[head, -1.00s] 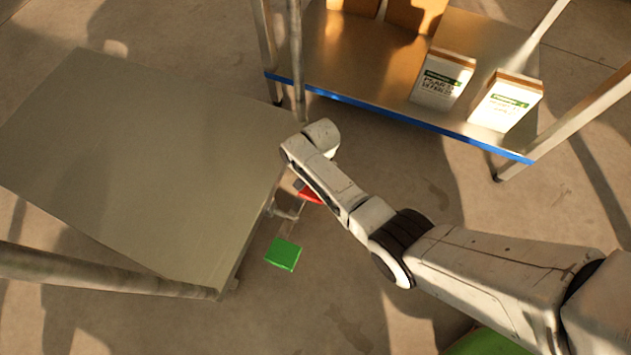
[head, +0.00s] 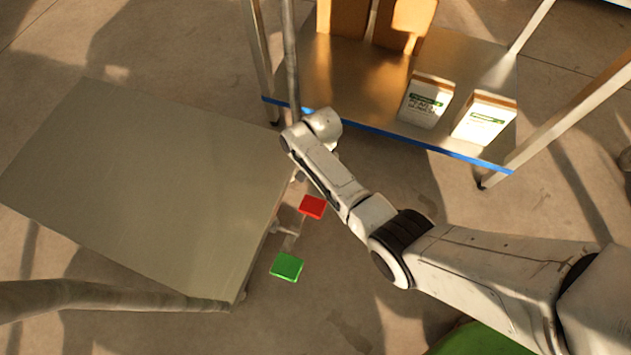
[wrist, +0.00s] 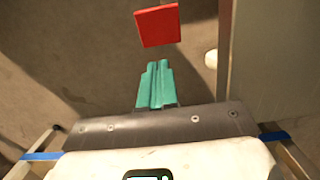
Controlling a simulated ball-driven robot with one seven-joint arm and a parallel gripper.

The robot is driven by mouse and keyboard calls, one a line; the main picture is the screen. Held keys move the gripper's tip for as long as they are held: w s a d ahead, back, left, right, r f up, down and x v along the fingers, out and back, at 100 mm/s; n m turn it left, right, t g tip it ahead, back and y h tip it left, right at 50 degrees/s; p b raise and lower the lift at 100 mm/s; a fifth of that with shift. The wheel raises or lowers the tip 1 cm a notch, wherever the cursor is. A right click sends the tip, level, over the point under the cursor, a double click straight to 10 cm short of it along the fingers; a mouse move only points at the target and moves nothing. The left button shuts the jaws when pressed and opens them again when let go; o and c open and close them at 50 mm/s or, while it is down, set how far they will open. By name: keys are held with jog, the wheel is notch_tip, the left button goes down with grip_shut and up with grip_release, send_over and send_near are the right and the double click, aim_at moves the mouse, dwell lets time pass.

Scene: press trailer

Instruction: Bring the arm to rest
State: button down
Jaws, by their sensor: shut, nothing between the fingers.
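My arm reaches in from the lower right of the head view, and its far end (head: 322,126) is near the right corner of a flat grey trailer bed (head: 140,185). In the wrist view my gripper (wrist: 158,88) has its teal fingers together with nothing between them. A red pedal (wrist: 157,25) shows just beyond the fingertips in that view, apart from them. In the head view the red pedal (head: 312,207) and a green pedal (head: 286,267) sit beside the trailer's right edge. The fingers are hidden in the head view.
A metal shelf with a blue front edge (head: 400,142) stands at the back right. It holds two white-and-green boxes (head: 427,100) and brown cartons (head: 402,25). A metal post (head: 100,297) crosses the lower left. Concrete floor (head: 430,190) is clear between trailer and shelf.

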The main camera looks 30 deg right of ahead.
jog(key=shift+w+d+r, duration=0.15)
jog(key=shift+d+r, duration=0.05)
jog(key=shift+r, duration=0.6)
jog(key=s+d+r+n+t+h, duration=0.15)
jog(key=s+r+n, duration=0.5)
jog(key=s, duration=0.65)
jog(key=s+d+r+n, duration=0.2)
jog(key=s+r+n, duration=0.2)
jog(key=s+r, duration=0.7)
notch_tip(320, 180, up, 25)
jog(key=s+p, duration=0.1)
jog(key=p, duration=2.6)
jog(key=shift+s+a, duration=0.15)
jog(key=shift+s, duration=0.1)
